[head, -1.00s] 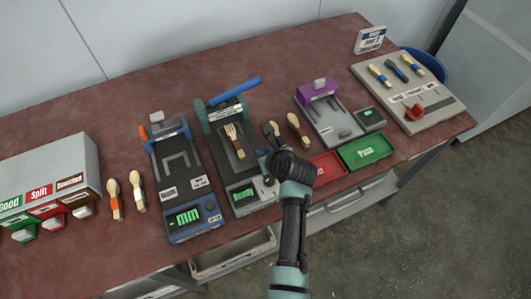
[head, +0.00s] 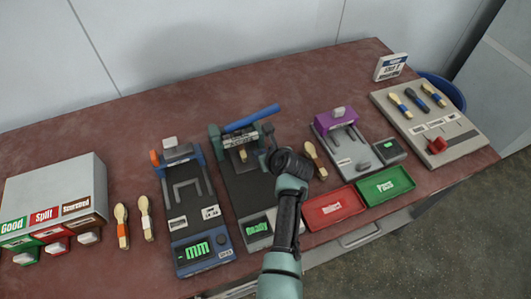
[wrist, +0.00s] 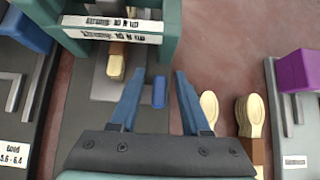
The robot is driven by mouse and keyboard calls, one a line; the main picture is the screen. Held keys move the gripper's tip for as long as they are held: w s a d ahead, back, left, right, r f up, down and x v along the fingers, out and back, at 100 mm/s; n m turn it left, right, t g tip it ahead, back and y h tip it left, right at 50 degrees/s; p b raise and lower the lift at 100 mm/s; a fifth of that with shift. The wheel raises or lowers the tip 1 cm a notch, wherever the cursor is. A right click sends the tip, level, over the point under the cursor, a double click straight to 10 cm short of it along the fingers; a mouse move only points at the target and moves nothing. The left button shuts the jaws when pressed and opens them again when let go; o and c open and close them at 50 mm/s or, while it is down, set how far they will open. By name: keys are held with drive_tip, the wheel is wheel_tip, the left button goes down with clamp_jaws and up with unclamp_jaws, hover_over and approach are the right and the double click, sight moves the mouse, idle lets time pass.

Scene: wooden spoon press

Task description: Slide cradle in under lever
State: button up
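The press with its green frame (head: 216,142) and raised blue lever (head: 252,118) stands mid-table. The grey cradle (wrist: 105,91) sits in its track, its far part beneath the green frame. A wooden utensil (wrist: 116,62) lies in it; only its handle end shows, and the rest is hidden under the frame. A blue knob (wrist: 159,92) stands at the cradle's right side. My gripper (wrist: 159,76) is open, its blue fingers on either side of the knob with visible gaps. In the head view my wrist hides the fingers.
A blue measuring station (head: 190,215) stands left of the press. Loose spoons (wrist: 250,115) lie close to its right, beyond my right finger. A purple-topped station (head: 340,130), a red tray (head: 333,207) and a green tray (head: 385,186) are farther right. The press display (head: 257,227) reads "Ready".

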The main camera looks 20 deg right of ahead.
drive_tip(key=shift+s, duration=0.1)
drive_tip(key=p+v, duration=0.2)
drive_tip(key=v, duration=1)
drive_tip(key=shift+s+r, duration=0.25)
drive_tip(key=shift+a, duration=0.1)
